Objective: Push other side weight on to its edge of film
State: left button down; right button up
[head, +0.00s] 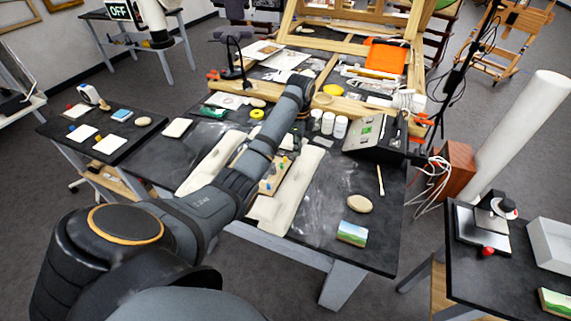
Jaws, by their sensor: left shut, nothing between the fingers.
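A gilt fragment (269,187) lies flat on the dark worktable, partly hidden behind my left arm. A long cream weight (297,182) lies along its right side. Another long cream weight (203,166) lies to the left, partly covered by my arm. A pale sheet end (268,212) shows at the near end of the right weight; I cannot tell if it is the film. My left gripper (299,130) is shut and empty, near the far end of the right weight and mostly hidden by my wrist. I cannot tell if it touches anything. My right gripper is out of view.
White jars (327,123) and a dark instrument box (372,134) stand beyond the weights. An oval stone (359,204) and a small landscape picture (352,233) lie at the right. A wooden frame (345,45) stands at the back. The dark tabletop right of the weights is mostly clear.

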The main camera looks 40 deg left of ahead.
aim_at(293, 174)
pick_arm(q)
jog(key=f, duration=0.3)
jog(key=f+p, duration=0.1)
jog(key=f, duration=0.2)
jog(key=a+f+p, duration=0.1)
jog(key=f, duration=0.2)
jog(key=shift+s, duration=0.25)
jog(key=shift+a+f, duration=0.15)
jog(key=shift+f, duration=0.5)
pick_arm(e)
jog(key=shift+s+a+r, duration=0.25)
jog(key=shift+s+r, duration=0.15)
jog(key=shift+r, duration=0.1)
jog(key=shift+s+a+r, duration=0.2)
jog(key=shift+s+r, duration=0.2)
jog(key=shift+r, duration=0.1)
